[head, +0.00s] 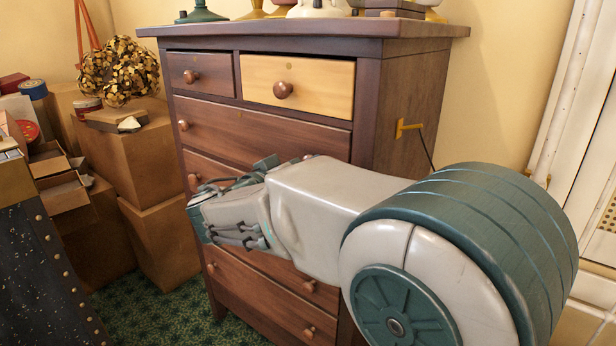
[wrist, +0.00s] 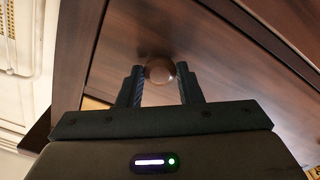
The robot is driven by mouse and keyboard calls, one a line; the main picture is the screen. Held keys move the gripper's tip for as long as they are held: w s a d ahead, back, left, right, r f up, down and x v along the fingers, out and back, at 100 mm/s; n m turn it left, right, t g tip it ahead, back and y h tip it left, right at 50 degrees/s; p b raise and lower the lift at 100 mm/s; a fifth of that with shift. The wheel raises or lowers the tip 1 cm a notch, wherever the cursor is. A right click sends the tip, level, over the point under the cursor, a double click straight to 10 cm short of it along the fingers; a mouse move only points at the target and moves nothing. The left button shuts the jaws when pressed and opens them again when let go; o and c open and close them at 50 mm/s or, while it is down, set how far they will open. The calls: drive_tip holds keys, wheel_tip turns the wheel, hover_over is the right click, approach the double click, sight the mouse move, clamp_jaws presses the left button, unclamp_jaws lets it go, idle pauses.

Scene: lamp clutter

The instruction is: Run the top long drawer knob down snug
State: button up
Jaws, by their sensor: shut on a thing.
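The brown dresser (head: 414,110) stands ahead, with the top long drawer (head: 260,130) below the two small drawers. The left knob (head: 183,125) of that drawer shows clear of my arm. In the wrist view my gripper (wrist: 160,72) is shut on a round wooden knob (wrist: 159,72), one dark finger on each side. It appears to be the right knob of the top long drawer. In the head view my arm hides the fingers and most of that area. Whether a gap remains between knob and drawer face cannot be seen.
A yellow-fronted small drawer (head: 318,88) sits just above. Lamp bases (head: 202,12) stand on the dresser top. Cardboard boxes (head: 160,235) crowd the left. A yellow bracket with a cord (head: 408,128) is on the dresser's right side, and a white door (head: 570,110) stands farther right.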

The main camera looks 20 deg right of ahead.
drive_tip(key=m+b, duration=0.2)
drive_tip(key=b, duration=0.2)
drive_tip(key=o, duration=0.5)
drive_tip(key=b+v, duration=0.2)
drive_tip(key=v, duration=0.3)
idle(0.5)
drive_tip(key=shift+w+a+r, duration=0.1)
drive_tip(key=shift+a, duration=0.05)
